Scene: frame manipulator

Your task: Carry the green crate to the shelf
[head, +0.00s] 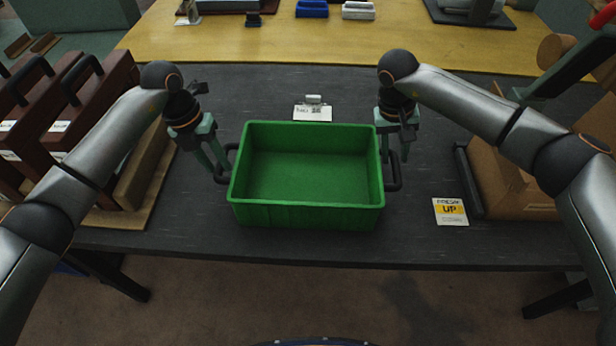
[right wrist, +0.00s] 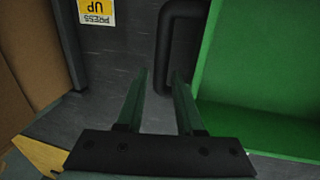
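The green crate (head: 306,213) sits empty on the dark table, with a black handle at each end. My left gripper (head: 218,168) points down at the crate's left handle (head: 224,172), fingers apart; I cannot tell if the handle lies between them. My right gripper (head: 398,148) is above the crate's right handle (head: 395,178). In the right wrist view, the right gripper (right wrist: 158,85) is open with nothing between its fingers. The right handle (right wrist: 172,50) and crate wall (right wrist: 220,40) lie beyond the fingertips. No shelf is clearly recognisable.
The dark table (head: 340,90) has a small label stand (head: 313,111) behind the crate. A "PRESS UP" card (head: 450,211) lies to the right, beside a cardboard box (head: 505,180). Dark red cases (head: 105,85) stand at left. A yellow surface (head: 300,40) runs behind.

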